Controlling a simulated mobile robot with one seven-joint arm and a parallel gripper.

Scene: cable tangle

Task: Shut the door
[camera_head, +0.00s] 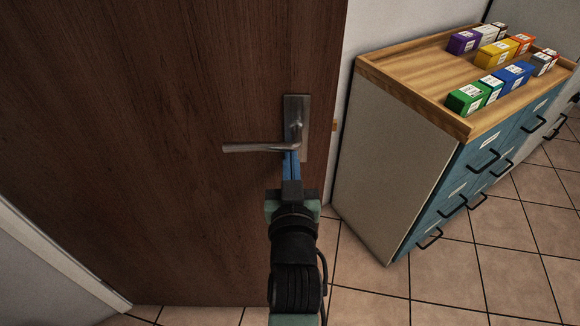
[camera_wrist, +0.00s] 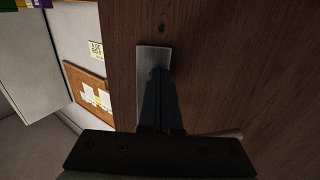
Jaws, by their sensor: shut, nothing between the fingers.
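The dark brown wooden door (camera_head: 150,130) fills the left half of the head view. Its metal lever handle (camera_head: 255,148) points left from an upright metal plate (camera_head: 297,108) near the door's right edge. My gripper (camera_head: 291,155) is shut and empty, with its blue fingertips at the lower part of the plate, just under the lever's root. I cannot tell whether they touch it. In the wrist view the door (camera_wrist: 240,60) shows close up, and the shut fingers (camera_wrist: 158,85) overlap the plate (camera_wrist: 153,58). The lever (camera_wrist: 225,134) is mostly hidden there.
A cabinet (camera_head: 375,150) with blue drawers and a wooden top tray (camera_head: 400,72) holding several coloured boxes stands right of the door. Tiled floor (camera_head: 450,285) is clear in front. The wrist view shows a board with papers (camera_wrist: 85,90) beyond the door's edge.

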